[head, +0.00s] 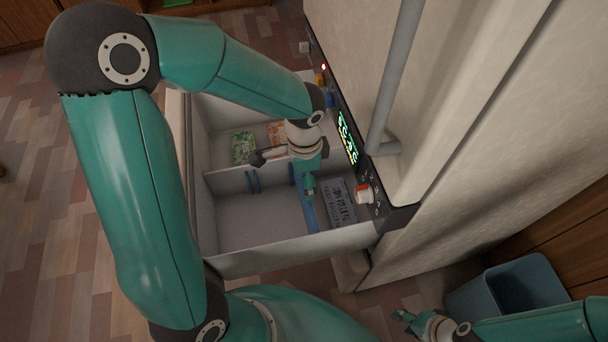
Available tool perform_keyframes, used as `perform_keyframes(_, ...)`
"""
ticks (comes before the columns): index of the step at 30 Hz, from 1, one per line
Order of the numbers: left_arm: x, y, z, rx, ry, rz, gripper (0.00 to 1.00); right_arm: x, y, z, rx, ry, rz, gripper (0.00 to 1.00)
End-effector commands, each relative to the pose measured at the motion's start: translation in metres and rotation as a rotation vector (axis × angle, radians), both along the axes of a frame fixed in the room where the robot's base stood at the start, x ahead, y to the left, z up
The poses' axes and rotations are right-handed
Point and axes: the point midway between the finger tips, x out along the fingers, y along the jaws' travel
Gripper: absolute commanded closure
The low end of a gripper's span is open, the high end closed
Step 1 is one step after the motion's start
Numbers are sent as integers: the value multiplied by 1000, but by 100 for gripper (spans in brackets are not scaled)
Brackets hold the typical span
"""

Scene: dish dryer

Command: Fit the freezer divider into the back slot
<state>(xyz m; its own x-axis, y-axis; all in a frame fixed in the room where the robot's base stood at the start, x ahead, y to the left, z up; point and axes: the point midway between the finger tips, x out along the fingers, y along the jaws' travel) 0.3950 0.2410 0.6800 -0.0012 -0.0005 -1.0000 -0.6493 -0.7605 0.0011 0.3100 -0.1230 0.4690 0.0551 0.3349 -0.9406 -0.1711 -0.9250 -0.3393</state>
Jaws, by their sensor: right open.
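A pale panel (228,182) crosses the open freezer drawer (261,264), with short blue uprights (252,182) on it. A blue strip (311,216) runs along the drawer to the right of it. I cannot tell for sure which of these is the freezer divider, and the back slot is not clearly seen. My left gripper (290,172) is over the middle of the drawer, close to the panel and strip. Whether it is open or holds anything is unclear. My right gripper (408,325) is open at the bottom, outside the drawer and left of the bin.
Food packets (243,147) lie in the back compartment, and a labelled pack (340,202) lies at the right. The front-left compartment looks empty. A blue-grey bin (510,286) stands lower right.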

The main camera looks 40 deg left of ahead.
Motion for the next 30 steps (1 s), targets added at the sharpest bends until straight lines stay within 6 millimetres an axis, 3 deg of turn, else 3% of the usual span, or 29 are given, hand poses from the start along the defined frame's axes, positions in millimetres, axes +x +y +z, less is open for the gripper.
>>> perform_keyframes(30, 0, 0, -27, -1, -1, 0, 84, 0, 0, -23, 0, 0, 0, 57)
